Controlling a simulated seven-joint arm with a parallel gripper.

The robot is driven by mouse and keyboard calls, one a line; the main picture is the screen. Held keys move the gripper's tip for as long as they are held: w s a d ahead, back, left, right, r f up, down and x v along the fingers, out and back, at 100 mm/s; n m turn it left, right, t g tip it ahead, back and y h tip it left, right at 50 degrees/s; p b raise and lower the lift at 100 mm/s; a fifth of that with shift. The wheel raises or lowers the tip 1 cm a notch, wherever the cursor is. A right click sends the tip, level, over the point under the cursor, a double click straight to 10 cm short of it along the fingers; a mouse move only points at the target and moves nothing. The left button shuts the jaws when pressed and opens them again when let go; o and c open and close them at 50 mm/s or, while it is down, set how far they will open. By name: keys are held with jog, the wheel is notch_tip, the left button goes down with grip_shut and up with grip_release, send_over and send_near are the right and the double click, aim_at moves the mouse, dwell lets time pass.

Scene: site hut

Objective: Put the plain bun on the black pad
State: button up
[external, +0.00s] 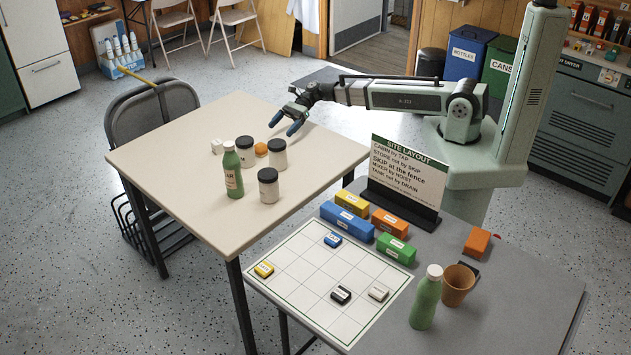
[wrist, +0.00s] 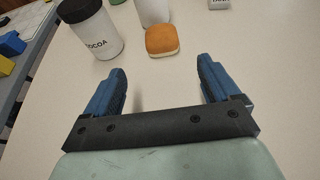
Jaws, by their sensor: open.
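The plain bun, a small square golden-brown bun (external: 261,149), lies on the cream table (external: 190,190) among lidded jars. In the wrist view the bun (wrist: 162,42) is whole, ahead of my fingers and midway between them in the picture. My gripper (external: 283,124) is open and empty, to the right of the bun and apart from it; its blue fingers also show in the wrist view (wrist: 162,85). A small dark flat patch (external: 470,267) shows behind the brown cup on the grey table; it may be the black pad, mostly hidden by the cup.
Jars with black lids (external: 277,154) and a green bottle (external: 232,170) crowd around the bun. A cocoa jar (wrist: 90,30) stands left of it in the wrist view. The grey table (external: 540,290) holds a sign (external: 405,172), coloured blocks, a grid board, a brown cup (external: 457,287) and another bottle (external: 426,300).

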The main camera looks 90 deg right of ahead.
aim_at(264, 144)
jog(key=x, duration=0.5)
jog(key=shift+w+a, duration=0.1)
jog(key=shift+w, duration=0.1)
jog(key=shift+x, duration=2.6)
jog(key=shift+w+r, duration=0.1)
jog(key=shift+r, duration=0.05)
jog(key=c, duration=1.2)
jog(key=shift+o, duration=0.2)
jog(key=shift+r, duration=0.15)
notch_tip(264, 144, up, 10)
jog(key=shift+f, duration=0.15)
